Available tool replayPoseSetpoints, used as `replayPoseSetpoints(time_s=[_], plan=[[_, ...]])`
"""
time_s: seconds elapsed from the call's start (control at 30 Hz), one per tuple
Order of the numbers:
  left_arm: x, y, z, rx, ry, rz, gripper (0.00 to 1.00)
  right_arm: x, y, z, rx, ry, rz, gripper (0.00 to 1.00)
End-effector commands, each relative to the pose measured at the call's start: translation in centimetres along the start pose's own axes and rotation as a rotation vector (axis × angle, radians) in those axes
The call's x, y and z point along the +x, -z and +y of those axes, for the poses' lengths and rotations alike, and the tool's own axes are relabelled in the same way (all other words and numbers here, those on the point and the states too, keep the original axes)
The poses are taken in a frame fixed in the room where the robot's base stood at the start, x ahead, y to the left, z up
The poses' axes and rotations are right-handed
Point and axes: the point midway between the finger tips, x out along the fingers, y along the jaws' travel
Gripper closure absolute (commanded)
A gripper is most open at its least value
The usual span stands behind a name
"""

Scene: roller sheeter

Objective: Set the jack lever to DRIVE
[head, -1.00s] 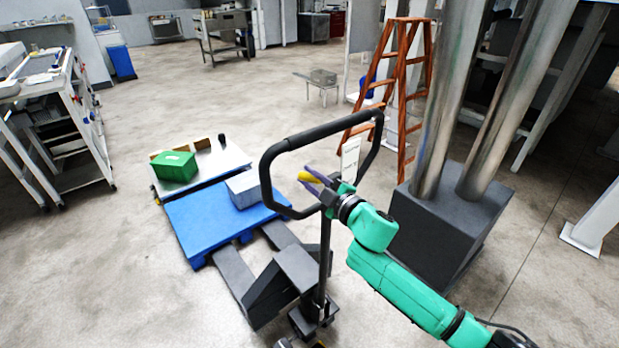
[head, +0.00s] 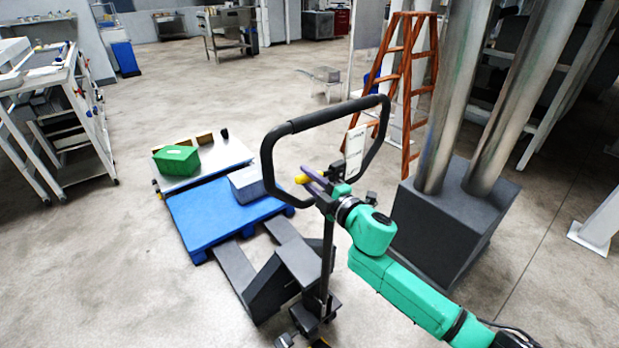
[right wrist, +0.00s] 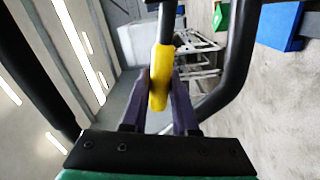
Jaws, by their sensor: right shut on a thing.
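The pallet jack (head: 284,275) stands in the middle of the head view, with its black loop handle (head: 322,118) upright above it. The jack lever has a yellow tip (head: 302,179) and sits inside the handle loop. In the right wrist view the yellow lever (right wrist: 160,78) lies between my two purple fingers. My right gripper (head: 314,180) is shut on the lever, and it also shows in the right wrist view (right wrist: 159,103). The lever's base is mostly hidden by the gripper in the head view. My left gripper is not in view.
A dark block with metal columns (head: 440,225) stands close right of my arm. An orange ladder (head: 408,85) stands behind.

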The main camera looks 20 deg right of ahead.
Motion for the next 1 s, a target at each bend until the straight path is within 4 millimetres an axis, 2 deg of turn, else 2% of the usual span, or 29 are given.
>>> replayPoseSetpoints(time_s=[0.07, 0.1, 0.17, 0.2, 0.57, 0.67, 1.0], plan=[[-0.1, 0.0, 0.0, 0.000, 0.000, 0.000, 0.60, 0.0, 0.0, -0.1, 0.003, 0.003, 0.000, 1.00], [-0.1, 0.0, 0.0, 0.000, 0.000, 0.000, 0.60, 0.0, 0.0, -0.1, 0.004, 0.003, 0.000, 0.69], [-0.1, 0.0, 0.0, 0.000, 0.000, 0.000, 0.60, 0.0, 0.0, -0.1, 0.004, 0.002, 0.000, 0.46], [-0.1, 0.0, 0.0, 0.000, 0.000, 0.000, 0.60, 0.0, 0.0, -0.1, 0.004, 0.002, 0.000, 0.43], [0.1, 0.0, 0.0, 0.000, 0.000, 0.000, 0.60, -0.5, -0.1, -0.1, 0.005, 0.001, -0.001, 0.43], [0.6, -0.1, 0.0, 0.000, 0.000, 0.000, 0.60, -1.9, -0.2, -0.4, 0.004, 0.004, -0.002, 0.43], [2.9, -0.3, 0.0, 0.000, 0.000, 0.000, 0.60, -9.4, 0.0, -0.6, 0.005, 0.007, 0.001, 0.43]])
